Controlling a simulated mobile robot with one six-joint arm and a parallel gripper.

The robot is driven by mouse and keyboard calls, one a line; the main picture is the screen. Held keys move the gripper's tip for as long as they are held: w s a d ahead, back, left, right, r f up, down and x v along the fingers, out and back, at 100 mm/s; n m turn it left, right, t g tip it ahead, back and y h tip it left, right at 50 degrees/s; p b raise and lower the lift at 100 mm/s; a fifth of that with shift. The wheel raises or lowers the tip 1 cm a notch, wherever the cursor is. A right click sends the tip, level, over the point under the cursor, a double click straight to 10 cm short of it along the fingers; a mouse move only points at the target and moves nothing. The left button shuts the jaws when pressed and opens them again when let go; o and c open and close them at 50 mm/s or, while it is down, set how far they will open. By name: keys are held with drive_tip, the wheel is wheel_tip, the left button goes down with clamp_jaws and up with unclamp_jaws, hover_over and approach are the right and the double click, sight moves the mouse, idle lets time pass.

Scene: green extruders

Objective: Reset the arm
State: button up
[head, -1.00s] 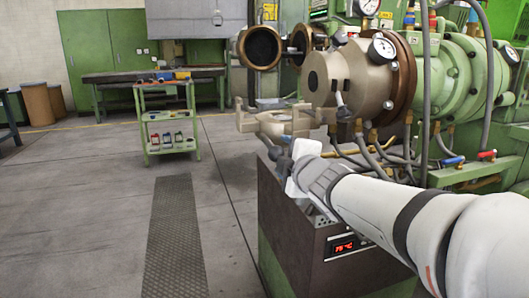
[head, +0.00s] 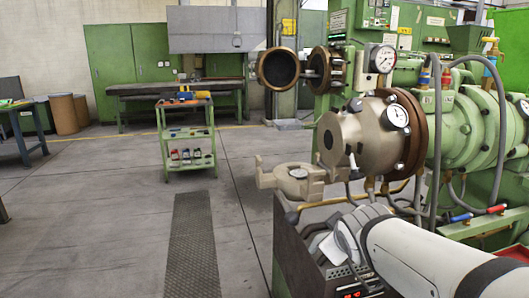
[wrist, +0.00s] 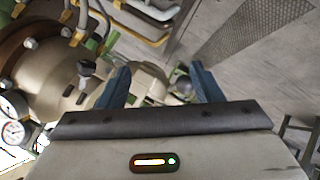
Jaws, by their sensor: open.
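My gripper shows in the wrist view (wrist: 160,85) with its two blue fingers spread apart and nothing between them. Behind the fingers lie the beige extruder head and a pale clamp part, apart from the fingertips as far as I can tell. In the head view my white arm reaches in from the lower right, over the dark control cabinet (head: 300,240). The fingers are hidden there by the arm. The green extruder (head: 470,125) stands at the right, with its beige head (head: 350,140) and gauges above my arm.
An open beige clamp ring (head: 298,172) juts out left of the extruder head. Hoses and pipes hang close to my arm. A green trolley (head: 188,145) with bottles stands at centre left. The floor at the left is free, with a dark grating strip (head: 193,240).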

drive_tip(key=s+r+m+g+p, duration=0.3)
drive_tip(key=s+p, duration=0.4)
drive_tip(key=s, duration=0.1)
drive_tip(key=s+a+r+m+g+y+p, duration=0.1)
drive_tip(key=s+r+m+g+p, duration=0.2)
drive_tip(key=s+p, duration=0.4)
drive_tip(key=shift+s+r+m+g, duration=0.4)
drive_tip(key=shift+m+g, duration=0.4)
idle(0.5)
